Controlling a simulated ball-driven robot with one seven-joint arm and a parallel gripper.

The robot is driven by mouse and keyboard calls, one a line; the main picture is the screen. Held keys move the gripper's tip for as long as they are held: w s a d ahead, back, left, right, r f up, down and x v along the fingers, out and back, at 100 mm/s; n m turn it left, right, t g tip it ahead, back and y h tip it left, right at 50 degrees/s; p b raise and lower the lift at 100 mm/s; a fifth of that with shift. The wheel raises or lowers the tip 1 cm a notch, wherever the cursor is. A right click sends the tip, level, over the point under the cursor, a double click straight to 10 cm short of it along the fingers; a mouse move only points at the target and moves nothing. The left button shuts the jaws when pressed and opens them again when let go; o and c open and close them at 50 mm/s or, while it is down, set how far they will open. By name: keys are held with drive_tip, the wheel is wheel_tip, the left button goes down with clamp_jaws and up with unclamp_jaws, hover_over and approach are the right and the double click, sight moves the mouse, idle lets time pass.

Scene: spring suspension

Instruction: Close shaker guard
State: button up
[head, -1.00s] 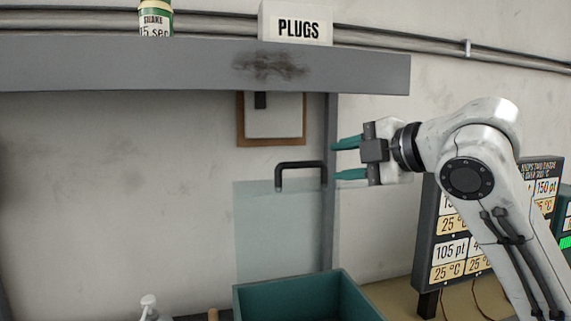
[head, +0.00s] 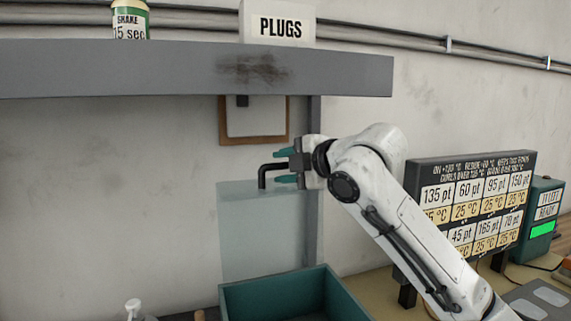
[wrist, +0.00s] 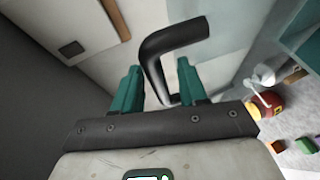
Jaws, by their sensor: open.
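The shaker guard (head: 255,235) is a clear panel at the middle of the head view, beside a grey upright post. Its black bent handle (head: 264,174) stands at its top edge and also shows in the wrist view (wrist: 160,48). My gripper (head: 279,167) has teal fingers, one above the other in the head view, and is open at the handle. In the wrist view a length of the handle lies between the two fingers (wrist: 158,85). I cannot tell whether either finger touches it. My gripper hides the handle's right end in the head view.
A grey shelf (head: 170,70) hangs above, carrying a PLUGS box (head: 278,25) and a SHAKE can (head: 130,20). A teal bin (head: 290,295) sits below the guard. A sign board (head: 475,205) and a teal device (head: 542,215) stand at the right.

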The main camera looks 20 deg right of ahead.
clamp_jaws()
idle(0.4)
